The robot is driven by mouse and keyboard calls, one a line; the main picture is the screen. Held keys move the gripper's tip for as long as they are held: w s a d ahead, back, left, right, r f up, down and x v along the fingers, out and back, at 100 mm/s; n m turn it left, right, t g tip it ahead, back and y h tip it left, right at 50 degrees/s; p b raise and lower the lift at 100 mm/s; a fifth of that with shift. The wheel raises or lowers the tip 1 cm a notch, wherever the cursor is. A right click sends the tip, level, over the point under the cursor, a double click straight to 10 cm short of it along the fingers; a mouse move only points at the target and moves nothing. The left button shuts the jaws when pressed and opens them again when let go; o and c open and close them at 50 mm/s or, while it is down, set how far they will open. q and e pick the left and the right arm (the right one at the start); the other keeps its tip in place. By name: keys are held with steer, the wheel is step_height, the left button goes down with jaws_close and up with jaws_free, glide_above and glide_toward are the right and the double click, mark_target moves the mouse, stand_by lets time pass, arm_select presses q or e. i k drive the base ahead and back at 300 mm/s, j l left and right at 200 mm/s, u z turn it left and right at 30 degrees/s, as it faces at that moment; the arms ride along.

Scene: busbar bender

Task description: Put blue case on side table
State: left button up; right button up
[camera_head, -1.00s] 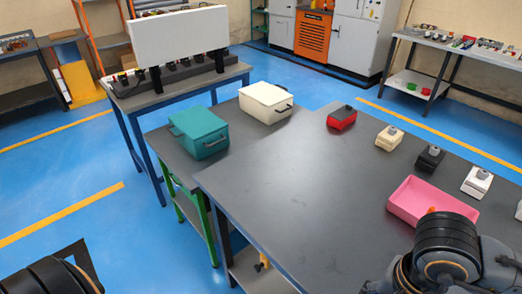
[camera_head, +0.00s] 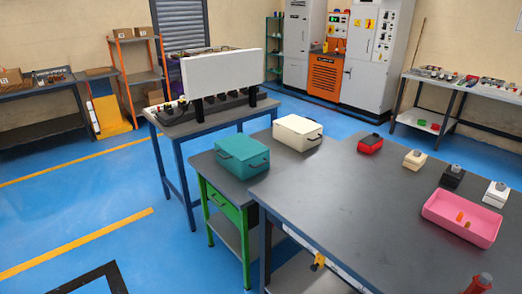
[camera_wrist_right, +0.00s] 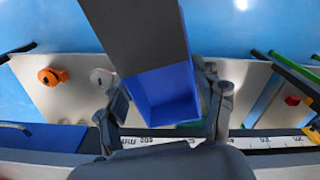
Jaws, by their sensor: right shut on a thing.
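In the right wrist view, my right gripper (camera_wrist_right: 163,98) is shut on a blue case (camera_wrist_right: 168,88), with one finger on each side. The case's blue inner faces show, and a long grey part extends from it to the top edge. In the head view, a green-framed table (camera_head: 227,207) adjoins the large dark table; I cannot tell whether it is the side table. A teal case (camera_head: 242,157) and a cream case (camera_head: 297,133) stand there side by side. Neither gripper shows in the head view.
The large dark table (camera_head: 340,205) has a clear middle. A bench (camera_head: 210,120) with a white panel stands behind. Blue floor is open at left.

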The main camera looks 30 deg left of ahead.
mark_target(272, 156)
steer(key=i+j, duration=0.1)
steer(key=j, duration=0.3)
steer(key=i+j+u, duration=0.1)
steer(key=j, duration=0.25)
steer(key=i+j+u, duration=0.1)
steer(key=j, duration=0.3)
steer(key=i+j, duration=0.15)
steer(key=j, duration=0.2)
steer(key=i+j+u, duration=0.1)
steer(key=j, duration=0.3)
steer(key=i+j, duration=0.2)
steer(key=j, duration=0.15)
steer(key=u, duration=0.05)
